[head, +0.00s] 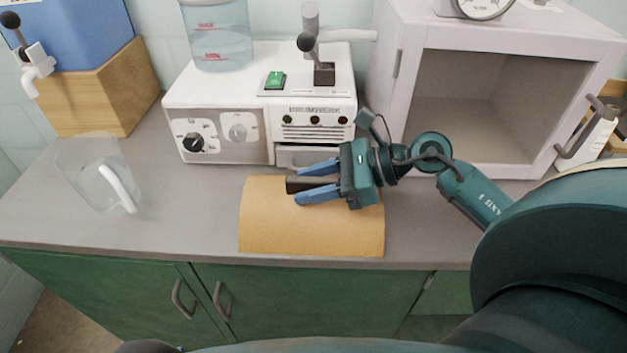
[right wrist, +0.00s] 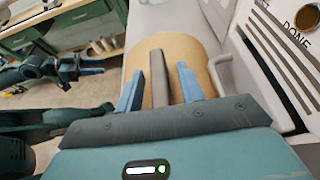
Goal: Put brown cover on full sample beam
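A tan-brown curved cover (head: 311,228) lies on the grey counter like a low arch. It also shows in the right wrist view (right wrist: 181,50). A dark bar (head: 298,185), which looks like its handle, stands out at its top. My right gripper (head: 316,183) is over the cover with its blue fingers on either side of this bar. In the right wrist view, the bar (right wrist: 159,76) is between the fingers with a gap on each side, so the gripper is open. My left gripper (right wrist: 88,67) shows small in the right wrist view; its opening is unclear. I cannot make out a sample beam.
A white machine (head: 228,95) with knobs and a lever stands behind the cover. A white open-fronted cabinet (head: 408,60) is at the back right. A clear jug (head: 84,185) stands at the left. The counter (head: 190,210) is bare between jug and cover.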

